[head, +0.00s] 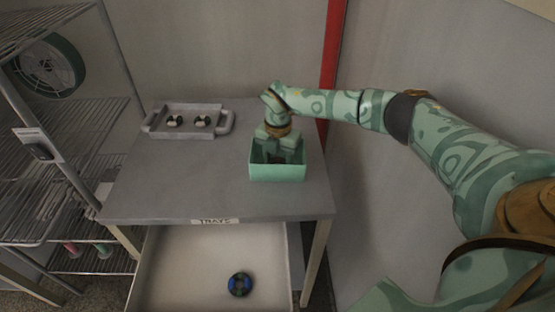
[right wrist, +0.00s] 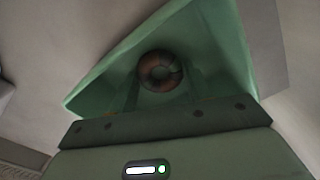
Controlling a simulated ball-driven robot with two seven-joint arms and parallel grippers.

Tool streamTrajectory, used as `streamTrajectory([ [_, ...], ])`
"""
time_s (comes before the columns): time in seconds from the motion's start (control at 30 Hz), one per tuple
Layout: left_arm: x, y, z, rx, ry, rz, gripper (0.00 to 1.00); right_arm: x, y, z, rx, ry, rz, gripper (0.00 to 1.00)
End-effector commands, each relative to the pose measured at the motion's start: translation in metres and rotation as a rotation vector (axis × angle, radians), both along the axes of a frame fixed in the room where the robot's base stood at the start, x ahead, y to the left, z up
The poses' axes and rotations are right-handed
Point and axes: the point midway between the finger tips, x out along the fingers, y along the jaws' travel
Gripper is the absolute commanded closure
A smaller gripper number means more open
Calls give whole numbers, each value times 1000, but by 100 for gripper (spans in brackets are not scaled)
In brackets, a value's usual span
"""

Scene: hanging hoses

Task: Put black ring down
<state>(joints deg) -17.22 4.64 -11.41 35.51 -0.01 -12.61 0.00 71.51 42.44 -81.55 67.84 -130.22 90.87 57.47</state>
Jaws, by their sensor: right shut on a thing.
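My right gripper (head: 278,155) points down into a small green open box (head: 277,173) on the grey table, with its fingertips hidden behind the front wall in the head view. In the right wrist view, a dark ring (right wrist: 160,71) with reddish-brown parts shows between the fingers, inside the green box (right wrist: 222,35). The right gripper is shut on this ring. I cannot tell whether the ring touches the box floor. A blue and black ring (head: 240,284) lies in the open drawer. My left gripper is not in view.
A grey handled tray (head: 187,133) with two small dark and white pieces stands at the table's back left. The table (head: 190,185) is clear between tray and box. The open drawer (head: 190,265) juts out below. A wire rack (head: 70,130) stands left, a red post (head: 332,60) behind.

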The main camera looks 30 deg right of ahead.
Motion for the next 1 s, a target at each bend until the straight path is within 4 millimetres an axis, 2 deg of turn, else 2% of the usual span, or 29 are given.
streamTrajectory([
  [0.2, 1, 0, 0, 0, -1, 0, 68, 0, 0, -2, -1, 1, 0, 72],
  [0.23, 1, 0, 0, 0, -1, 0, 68, 0, 0, -2, 0, 0, 0, 45],
  [0.3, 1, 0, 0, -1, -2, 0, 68, 0, 0, -1, 0, 0, 0, 28],
  [0.67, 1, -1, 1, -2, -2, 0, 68, 0, 0, 2, 0, -1, 0, 28],
  [0.87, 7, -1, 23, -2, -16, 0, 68, 0, 0, 29, -1, -4, 0, 28],
  [1.0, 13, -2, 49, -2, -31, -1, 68, 0, 0, 60, -1, -6, -1, 28],
])
